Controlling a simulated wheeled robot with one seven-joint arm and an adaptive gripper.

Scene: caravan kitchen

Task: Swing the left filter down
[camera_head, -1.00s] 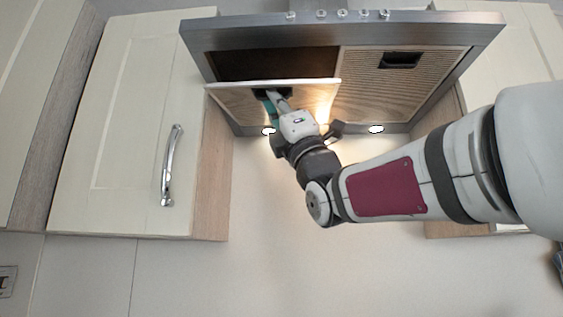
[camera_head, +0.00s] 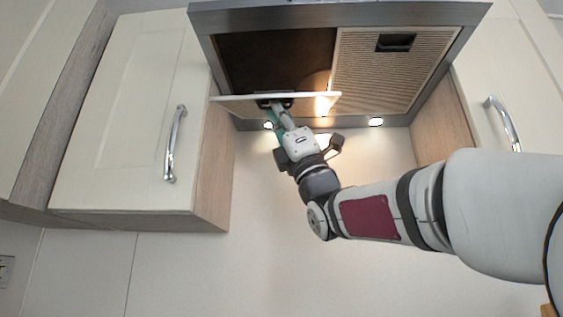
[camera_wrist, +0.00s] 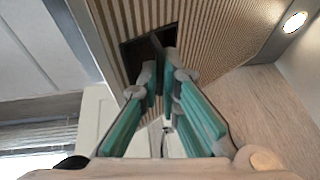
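The left filter (camera_head: 232,98) of the range hood hangs swung down and shows nearly edge-on in the head view. Its dark opening (camera_head: 277,62) in the hood shows above it. In the wrist view the filter (camera_wrist: 218,35) is a ribbed panel with a dark recessed grip (camera_wrist: 133,51). My gripper (camera_head: 274,104) is at that grip, on the near-underside of the filter. In the wrist view my gripper's fingertips (camera_wrist: 160,68) are close together in the recess, seemingly shut on the grip's dark bar. The exact contact is partly hidden by the fingers.
The right filter (camera_head: 385,75) sits flush in the hood (camera_head: 330,14). Cabinets with bar handles flank the hood, left (camera_head: 125,120) and right (camera_head: 520,85). Lit lamps (camera_head: 376,122) line the hood's back edge. The wall below the hood is clear.

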